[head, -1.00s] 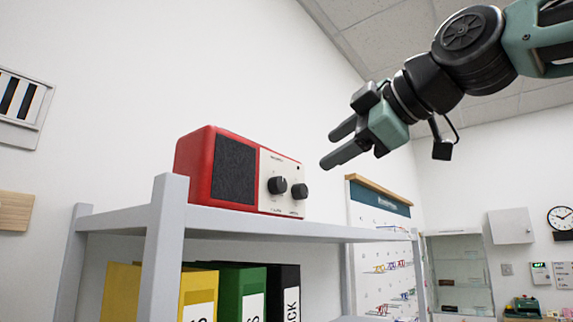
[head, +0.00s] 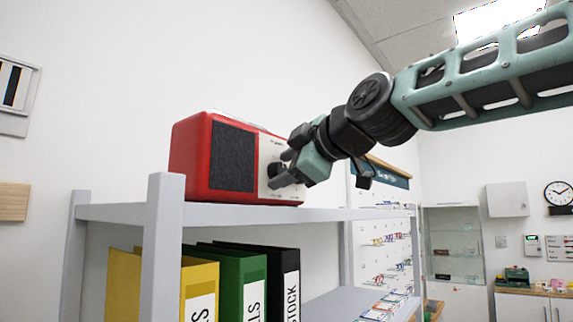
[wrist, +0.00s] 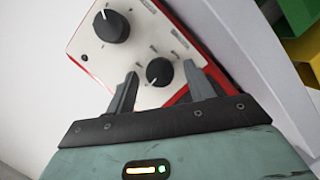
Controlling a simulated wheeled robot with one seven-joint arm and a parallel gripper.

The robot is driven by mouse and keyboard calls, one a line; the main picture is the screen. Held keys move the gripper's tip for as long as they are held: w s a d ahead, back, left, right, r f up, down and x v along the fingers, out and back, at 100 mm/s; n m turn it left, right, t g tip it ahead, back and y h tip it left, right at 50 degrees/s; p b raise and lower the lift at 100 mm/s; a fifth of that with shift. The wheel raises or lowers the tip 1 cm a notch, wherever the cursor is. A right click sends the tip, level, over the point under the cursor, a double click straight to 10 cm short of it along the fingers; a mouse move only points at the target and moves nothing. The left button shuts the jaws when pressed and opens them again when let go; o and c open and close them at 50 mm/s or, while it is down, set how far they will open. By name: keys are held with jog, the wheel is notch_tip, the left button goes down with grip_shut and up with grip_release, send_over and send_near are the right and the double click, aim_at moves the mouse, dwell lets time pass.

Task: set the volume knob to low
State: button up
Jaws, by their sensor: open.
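The red radio (head: 190,160) stands on the shelf, with a dark speaker grille and a pale panel (wrist: 185,45) carrying two black knobs. In the wrist view one knob (wrist: 159,72) lies between my fingertips, its white pointer line toward the picture's lower left. The other knob (wrist: 112,25) is farther up, beyond the fingers, its line toward the upper left. The small labels are too blurred to tell which knob is volume. My gripper (wrist: 161,72) is open, a gap showing on each side of the nearer knob. In the head view my gripper (head: 277,169) partly hides the knobs.
The grey shelf (head: 120,212) carries the radio, with free board to its right. Yellow, green and black binders (head: 228,275) stand below. A white wall is behind, and a display board (head: 380,235) of glasses stands to the right.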

jog(key=c, duration=1)
jog(key=shift+o, duration=0.2)
jog(key=shift+m+b, duration=0.3)
jog(key=shift+b, duration=0.05)
jog(key=shift+w+d+m+g+b, duration=0.1)
jog(key=shift+m+g+b, duration=0.4)
jog(key=shift+m+b, duration=0.2)
jog(key=shift+w+m+g+y+b, duration=0.1)
jog(key=shift+m+g+y+b, duration=0.3)
jog(key=shift+m, duration=0.6)
jog(key=m+g+y+b, duration=0.1)
jog(key=m+g, duration=0.1)
jog(key=m, duration=0.2)
jog(key=shift+d+r+m+b, duration=0.1)
jog(key=shift+r+m+b, duration=0.05)
jog(key=shift+m+b, duration=0.25)
